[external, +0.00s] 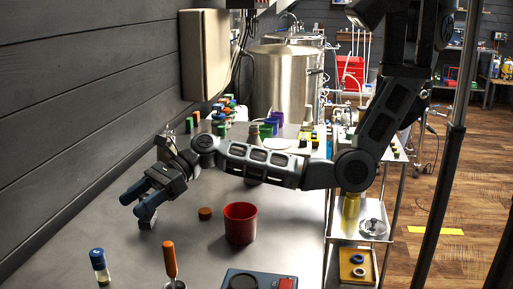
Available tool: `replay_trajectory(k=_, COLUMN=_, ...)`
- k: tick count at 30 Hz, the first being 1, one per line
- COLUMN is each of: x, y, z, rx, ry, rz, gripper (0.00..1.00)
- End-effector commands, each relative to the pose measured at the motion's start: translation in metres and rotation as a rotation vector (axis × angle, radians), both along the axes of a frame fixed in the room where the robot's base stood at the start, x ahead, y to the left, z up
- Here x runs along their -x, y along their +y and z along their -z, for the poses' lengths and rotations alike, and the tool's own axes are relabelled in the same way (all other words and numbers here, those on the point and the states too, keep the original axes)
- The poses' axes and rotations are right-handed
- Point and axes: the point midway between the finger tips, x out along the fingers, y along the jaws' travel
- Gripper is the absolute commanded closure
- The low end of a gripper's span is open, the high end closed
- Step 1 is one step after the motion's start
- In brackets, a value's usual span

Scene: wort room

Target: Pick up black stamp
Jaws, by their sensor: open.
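My gripper (143,205) hangs over the left part of the grey worktop (195,255), with its two dark blue fingers apart and pointing down toward the front. A small dark grey block (147,223) shows right below the fingertips. It may be the black stamp, but it is small and partly covered by the fingers. I cannot tell whether the fingers touch it. Nothing is visibly held.
A red cup (240,223) and a small orange-brown piece (205,213) stand right of my gripper. In front are a blue-capped vial (99,265), an orange-handled tool (170,260) and a blue device (272,280). Coloured blocks (222,115) and a steel kettle (285,85) are behind.

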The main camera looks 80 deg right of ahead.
Motion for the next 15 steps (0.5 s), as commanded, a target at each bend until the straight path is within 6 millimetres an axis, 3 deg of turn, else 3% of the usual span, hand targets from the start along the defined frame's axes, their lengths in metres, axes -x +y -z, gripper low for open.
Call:
replay_trajectory(k=7, x=-0.0005, y=0.0002, z=0.0003, rx=0.000, ry=0.000, rz=0.001, gripper=0.42)
replay_trajectory(k=15, x=-0.0004, y=0.0001, z=0.0003, rx=0.001, ry=-0.001, rz=0.001, gripper=0.68)
